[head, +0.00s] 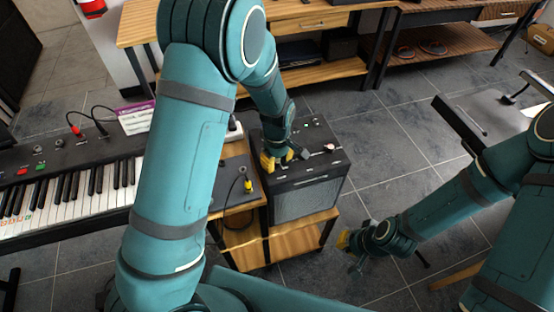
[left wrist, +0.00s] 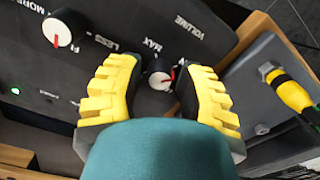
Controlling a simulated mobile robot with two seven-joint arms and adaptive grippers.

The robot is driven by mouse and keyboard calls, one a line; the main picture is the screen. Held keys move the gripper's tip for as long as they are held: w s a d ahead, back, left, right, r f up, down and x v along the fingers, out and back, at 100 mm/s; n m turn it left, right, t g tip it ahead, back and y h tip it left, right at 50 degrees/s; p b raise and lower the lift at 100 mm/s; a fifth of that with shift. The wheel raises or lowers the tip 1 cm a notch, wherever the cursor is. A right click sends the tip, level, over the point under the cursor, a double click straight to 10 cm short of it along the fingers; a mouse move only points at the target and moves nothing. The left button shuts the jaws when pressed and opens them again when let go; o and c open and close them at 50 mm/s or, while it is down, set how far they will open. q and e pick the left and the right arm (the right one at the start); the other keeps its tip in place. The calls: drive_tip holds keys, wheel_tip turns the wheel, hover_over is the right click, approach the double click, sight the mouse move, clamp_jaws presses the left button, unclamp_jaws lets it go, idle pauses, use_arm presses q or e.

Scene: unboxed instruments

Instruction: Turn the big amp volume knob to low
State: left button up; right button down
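The big amp (head: 308,199) is a black box with a grey grille and knobs on its top panel. In the left wrist view its volume knob (left wrist: 160,76), small with a white body and a red mark, sits beside the words MAX and VOLUME. My left gripper (left wrist: 158,88) is over the panel, with one ridged yellow finger on each side of this knob. The fingers are apart; contact with the knob is unclear. In the head view the left gripper (head: 283,160) hides the volume knob. My right gripper (head: 347,243) hangs low, away from the amp; its opening is unclear.
A second knob (left wrist: 65,30), with a red pointer, sits near LESS and MORE. A grey box with a yellow plug (left wrist: 293,95) is right beside the amp. The amp stands on a wooden stand (head: 255,250). A keyboard (head: 70,185) is at the left.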

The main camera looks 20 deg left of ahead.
use_arm(q)
clamp_jaws()
drive_tip(key=shift+m, duration=0.3)
drive_tip(key=m, duration=0.3)
drive_tip(key=shift+p, duration=0.4)
drive_tip(key=m, duration=1.4)
drive_tip(key=shift+m, duration=0.3)
